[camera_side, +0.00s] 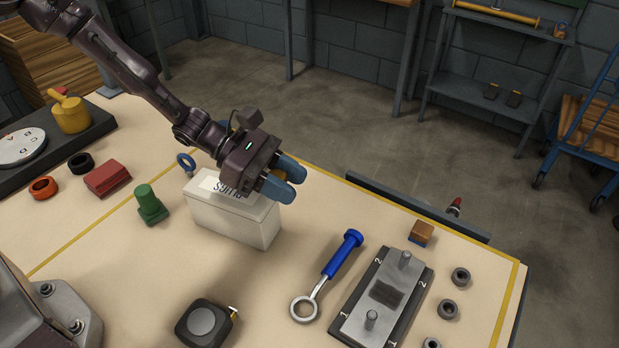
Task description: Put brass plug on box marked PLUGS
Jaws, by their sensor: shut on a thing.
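The white box marked PLUGS (228,219) stands on the bench near the middle, its label upside down on top. My gripper (284,179) has blue fingers and is over the right end of the box top. It is shut on a small brass-coloured piece, apparently the brass plug (268,178), mostly hidden between the fingers. I cannot tell whether the plug touches the box top.
A green part (151,205) and a red block (108,178) are left of the box. A blue-handled ring tool (329,273), a tape measure (204,322) and a metal casing plate (382,300) lie in front and to the right. Several dark rings are at far right.

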